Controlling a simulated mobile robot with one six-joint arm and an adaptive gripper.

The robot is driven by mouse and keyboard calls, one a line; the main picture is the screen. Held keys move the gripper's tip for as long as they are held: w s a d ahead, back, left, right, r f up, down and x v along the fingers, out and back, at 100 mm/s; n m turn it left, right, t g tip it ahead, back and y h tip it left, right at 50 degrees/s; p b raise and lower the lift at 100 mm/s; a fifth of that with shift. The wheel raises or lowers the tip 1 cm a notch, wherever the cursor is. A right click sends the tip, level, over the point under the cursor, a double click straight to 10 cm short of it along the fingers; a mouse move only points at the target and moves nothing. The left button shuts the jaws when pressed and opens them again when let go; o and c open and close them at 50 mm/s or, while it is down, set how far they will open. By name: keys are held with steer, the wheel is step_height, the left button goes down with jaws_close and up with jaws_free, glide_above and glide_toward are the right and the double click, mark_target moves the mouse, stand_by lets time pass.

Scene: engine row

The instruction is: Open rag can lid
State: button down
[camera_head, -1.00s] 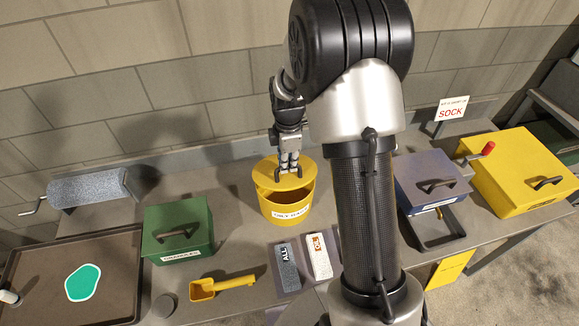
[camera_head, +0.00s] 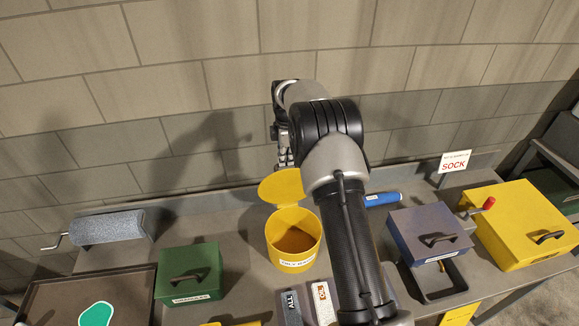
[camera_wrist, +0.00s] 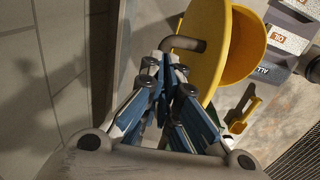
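The yellow rag can (camera_head: 292,262) stands near the back of the bench, with a label on its front. Its round lid (camera_head: 281,187) is raised and tilted back toward the wall, so the can's mouth and brownish inside show. In the wrist view the lid (camera_wrist: 205,55) is nearly edge-on, and its dark bar handle (camera_wrist: 185,43) reaches the fingertips. My gripper (camera_head: 285,160) is at the upper back side of the lid. In the wrist view my gripper (camera_wrist: 174,62) has its fingers close together at the handle, seemingly closed on it; the fingertips partly hide the contact.
The block wall is close behind the lid. A green box (camera_head: 188,272) stands left of the can. A blue cylinder (camera_head: 382,198), a blue-grey box (camera_head: 430,228) and a yellow box (camera_head: 520,222) are to the right. A grey roller (camera_head: 108,228) lies at the left.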

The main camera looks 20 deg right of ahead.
steer(key=c, duration=1.9)
jaws_free()
steer(key=shift+s+a+f+g, duration=0.15)
steer(key=shift+s+f, duration=0.2)
steer(key=shift+f, duration=0.2)
steer(key=shift+s+f+g, duration=0.15)
steer(key=shift+s+f, duration=0.2)
steer(key=shift+f, duration=0.2)
steer(key=shift+o, duration=1.2)
steer(key=shift+w+f, duration=0.1)
steer(key=shift+f, duration=0.05)
step_height(320, 180, up, 12)
